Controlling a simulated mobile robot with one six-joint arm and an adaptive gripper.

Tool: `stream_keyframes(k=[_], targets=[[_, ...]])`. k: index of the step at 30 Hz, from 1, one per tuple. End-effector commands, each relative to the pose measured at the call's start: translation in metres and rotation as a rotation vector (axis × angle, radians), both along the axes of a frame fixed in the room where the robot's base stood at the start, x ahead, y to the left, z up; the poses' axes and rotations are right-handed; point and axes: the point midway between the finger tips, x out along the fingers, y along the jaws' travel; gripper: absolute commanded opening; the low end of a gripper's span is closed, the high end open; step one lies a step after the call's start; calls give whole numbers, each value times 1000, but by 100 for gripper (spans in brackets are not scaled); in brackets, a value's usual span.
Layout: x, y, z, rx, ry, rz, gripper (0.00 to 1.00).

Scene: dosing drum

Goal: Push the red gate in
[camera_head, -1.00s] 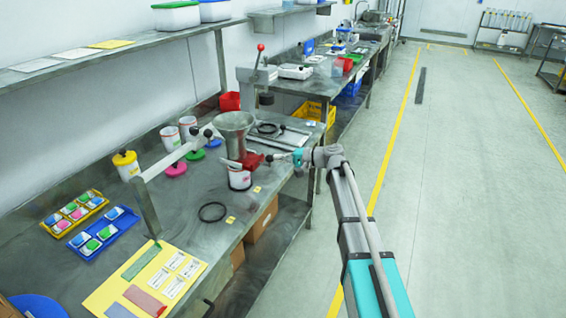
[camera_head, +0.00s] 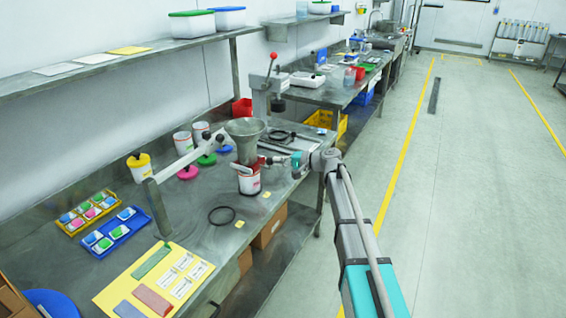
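The red gate (camera_head: 261,161) is a small red piece under the grey metal hopper (camera_head: 245,130), on its right side. Only a little of it shows, between the hopper and my gripper. A white can (camera_head: 249,183) with a red label stands upright below the hopper outlet. My gripper (camera_head: 274,160) is at the gate's right side, pointing left at it. It looks very close to the gate, but I cannot tell if they touch. The fingers are too small to tell whether they are open or shut.
The dosing stand's light grey arm (camera_head: 178,161) rises left of the hopper. A black ring (camera_head: 222,215) lies on the bench in front. A lever press (camera_head: 268,88) stands behind. The floor right of the bench is clear.

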Motion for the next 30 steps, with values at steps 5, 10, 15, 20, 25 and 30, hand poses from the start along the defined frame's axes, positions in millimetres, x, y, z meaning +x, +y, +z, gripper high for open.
stream_keyframes(k=[5, 10, 15, 20, 25, 30], targets=[[1, -5, 3, 3, -1, -2, 0], [-5, -22, 7, 2, -2, -2, 0], [-14, -47, 13, 2, -2, -2, 0], [-22, -75, 18, 2, -1, -3, 0], [-31, -101, 23, 2, -1, -2, 0], [-37, -120, 26, 2, -1, 0, 0]])
